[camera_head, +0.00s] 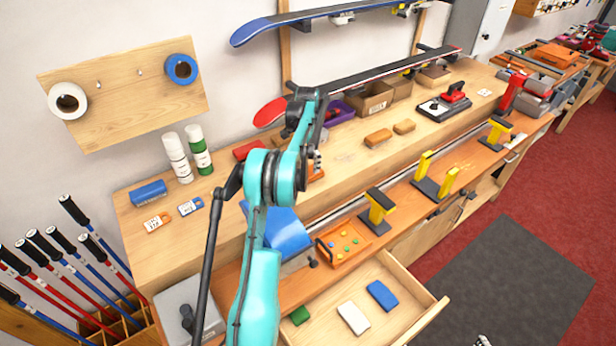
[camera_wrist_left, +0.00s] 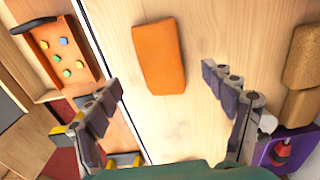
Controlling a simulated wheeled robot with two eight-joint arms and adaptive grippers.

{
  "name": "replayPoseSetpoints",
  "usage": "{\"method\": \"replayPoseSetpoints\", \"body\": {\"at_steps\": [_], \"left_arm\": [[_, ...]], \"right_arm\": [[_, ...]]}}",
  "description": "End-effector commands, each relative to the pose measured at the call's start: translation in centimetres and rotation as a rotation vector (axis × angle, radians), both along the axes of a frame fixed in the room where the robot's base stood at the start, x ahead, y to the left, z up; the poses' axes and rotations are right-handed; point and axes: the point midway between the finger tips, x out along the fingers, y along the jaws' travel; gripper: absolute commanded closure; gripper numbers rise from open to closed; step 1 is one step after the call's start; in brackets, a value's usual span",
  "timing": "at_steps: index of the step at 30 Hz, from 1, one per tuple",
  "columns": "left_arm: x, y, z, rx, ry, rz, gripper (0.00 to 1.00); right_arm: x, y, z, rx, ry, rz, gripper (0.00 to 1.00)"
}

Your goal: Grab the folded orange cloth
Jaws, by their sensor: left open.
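The folded orange cloth (camera_wrist_left: 158,56) lies flat on the pale wooden bench top, seen whole in the left wrist view. In the head view only an orange sliver (camera_head: 317,174) shows beside my arm, which hides the rest. My left gripper (camera_wrist_left: 161,86) is open and empty, with its fingers spread wide to either side of the cloth and apart from it. In the head view my left gripper (camera_head: 316,158) is mostly hidden by its own arm. A small grey jointed piece at the bottom edge may be my right gripper (camera_head: 482,341).
An orange tray (camera_head: 343,247) with coloured pieces sits on the lower front ledge. An open drawer (camera_head: 400,325) juts out below, holding white, blue and green blocks. Brown blocks (camera_head: 379,138) and a purple bin (camera_head: 341,113) stand near the cloth. Bench space around the cloth is mostly clear.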

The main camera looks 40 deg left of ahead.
Motion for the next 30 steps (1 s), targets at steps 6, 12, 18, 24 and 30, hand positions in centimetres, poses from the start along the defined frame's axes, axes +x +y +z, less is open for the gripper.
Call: {"method": "replayPoseSetpoints", "body": {"at_steps": [6,12,18,24,30], "left_arm": [[0.1,-0.1,-2.4,0.001,0.0,0.0,0.17],[0.2,-0.1,-5.3,0.001,-0.001,0.001,0.17],[0.2,-0.1,-5.6,0.001,-0.001,0.001,0.17],[0.2,-0.1,-5.6,0.001,-0.001,0.001,0.57],[0.2,-0.1,-5.6,0.001,-0.001,0.001,0.67]], "right_arm": [[0.0,0.0,-0.8,0.0,0.0,0.0,0.0],[0.0,0.0,-1.6,0.0,0.0,0.0,0.0],[0.0,0.0,-1.5,0.0,0.0,0.0,0.0],[0.0,0.0,-1.5,0.0,0.0,0.0,0.0],[0.0,0.0,-1.5,0.0,0.0,0.0,0.0]]}}
